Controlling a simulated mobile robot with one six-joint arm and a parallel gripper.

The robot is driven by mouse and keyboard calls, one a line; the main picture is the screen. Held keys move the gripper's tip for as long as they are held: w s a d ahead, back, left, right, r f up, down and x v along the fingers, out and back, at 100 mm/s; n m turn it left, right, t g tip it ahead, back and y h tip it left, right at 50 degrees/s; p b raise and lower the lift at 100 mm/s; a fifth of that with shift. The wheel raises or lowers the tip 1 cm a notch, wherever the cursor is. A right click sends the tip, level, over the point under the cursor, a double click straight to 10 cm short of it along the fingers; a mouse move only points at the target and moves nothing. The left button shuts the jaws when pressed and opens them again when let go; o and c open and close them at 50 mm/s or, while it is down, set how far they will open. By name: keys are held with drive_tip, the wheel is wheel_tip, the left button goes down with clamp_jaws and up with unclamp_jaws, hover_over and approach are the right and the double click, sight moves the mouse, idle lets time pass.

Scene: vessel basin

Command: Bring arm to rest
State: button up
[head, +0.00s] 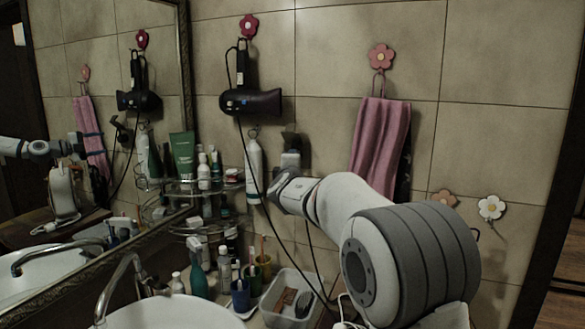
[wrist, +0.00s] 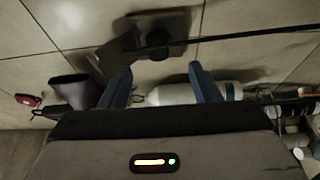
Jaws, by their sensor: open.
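My arm reaches up from the lower right in the head view and points toward the tiled wall. My gripper is at the end of the arm, near the wall; in the head view its dark end (head: 291,158) shows small. In the wrist view my gripper (wrist: 161,82) has its two blue-grey fingers spread apart. Nothing is seen held between them. A white bottle (wrist: 175,94) shows behind the gap between the fingers, and it also hangs on the wall left of the gripper in the head view (head: 254,172).
A black hair dryer (head: 250,101) hangs left of my gripper, its cord trailing down. A pink towel (head: 380,140) hangs to the right. A corner shelf (head: 185,185) with bottles, a basin (head: 175,314) and a white bin (head: 278,316) lie below.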

drive_tip(key=s+d+f+m+g+h, duration=0.35)
drive_tip(key=s+d+m, duration=0.25)
drive_tip(key=s+d, duration=0.45)
drive_tip(key=s+d+f+m+g+h, duration=0.2)
drive_tip(key=s+d+f+m+g, duration=0.35)
drive_tip(key=s+d, duration=0.5)
drive_tip(key=s+a+f+m+g+y, duration=0.1)
drive_tip(key=s+f, duration=0.3)
drive_tip(key=s, duration=0.5)
drive_tip(key=s+a+f+m+g+y, duration=0.2)
drive_tip(key=s+f, duration=0.3)
drive_tip(key=s, duration=0.4)
drive_tip(key=s+a+f+m+g+y, duration=0.2)
drive_tip(key=s+f, duration=0.3)
drive_tip(key=s, duration=0.4)
drive_tip(key=shift+a+m+g+y, duration=0.15)
drive_tip(key=shift+m+g+y, duration=0.35)
drive_tip(key=shift+m+y, duration=0.05)
drive_tip(key=shift+c, duration=0.5)
